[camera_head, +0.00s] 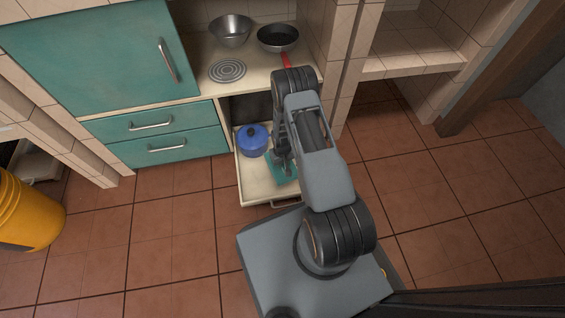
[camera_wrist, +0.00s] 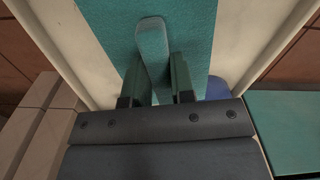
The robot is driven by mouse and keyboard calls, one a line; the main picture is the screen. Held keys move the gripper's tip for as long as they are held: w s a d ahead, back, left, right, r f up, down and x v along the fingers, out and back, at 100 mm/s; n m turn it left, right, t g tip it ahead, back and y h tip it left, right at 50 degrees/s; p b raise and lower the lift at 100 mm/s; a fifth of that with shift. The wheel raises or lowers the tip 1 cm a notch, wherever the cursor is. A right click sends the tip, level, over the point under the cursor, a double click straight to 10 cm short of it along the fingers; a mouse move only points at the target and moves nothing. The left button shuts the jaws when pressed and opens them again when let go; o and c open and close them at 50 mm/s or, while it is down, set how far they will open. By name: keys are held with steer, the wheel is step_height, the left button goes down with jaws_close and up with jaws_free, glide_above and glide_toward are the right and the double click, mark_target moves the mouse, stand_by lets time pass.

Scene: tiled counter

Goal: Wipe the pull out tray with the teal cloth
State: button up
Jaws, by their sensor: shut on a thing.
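The teal cloth (camera_head: 279,169) lies flat on the pull-out tray (camera_head: 257,187), toward its right side. In the wrist view the cloth (camera_wrist: 198,30) spreads beneath my fingers, with a raised teal grip (camera_wrist: 153,47) standing up from it. My gripper (camera_head: 285,165) is over the tray, and in the wrist view my gripper (camera_wrist: 155,85) is shut on that raised part. The tray's pale floor (camera_wrist: 237,45) shows on both sides of the cloth. Part of the tray is hidden behind my arm in the head view.
A blue lidded pot (camera_head: 252,141) stands on the tray, left of the cloth; its edge shows in the wrist view (camera_wrist: 217,89). Teal drawers (camera_head: 165,145) adjoin on the left. A pan (camera_head: 277,38) and a metal bowl (camera_head: 230,30) stand on the counter. A yellow bucket (camera_head: 27,212) is far left.

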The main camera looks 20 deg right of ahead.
mark_target(283, 167)
steer(key=shift+f+b, duration=2.2)
steer(key=shift+f, duration=0.95)
steer(key=shift+s+d+f, duration=0.15)
steer(key=shift+d+f, duration=0.05)
steer(key=shift+d, duration=0.6)
steer(key=shift+s+d+f, duration=0.15)
steer(key=shift+d+f, duration=0.05)
steer(key=shift+d, duration=0.6)
steer(key=shift+s+d, duration=0.1)
steer(key=shift+d, duration=0.1)
steer(key=a, duration=0.3)
steer(key=shift+w+a, duration=0.15)
steer(key=shift+w, duration=0.2)
steer(key=shift+a+r+p, duration=0.15)
steer(key=shift+r+p, duration=0.15)
steer(key=shift+p, duration=0.05)
steer(key=shift+r+p, duration=0.3)
steer(key=shift+r, duration=0.55)
steer(key=shift+r+p, duration=2.05)
steer(key=shift+r, duration=0.85)
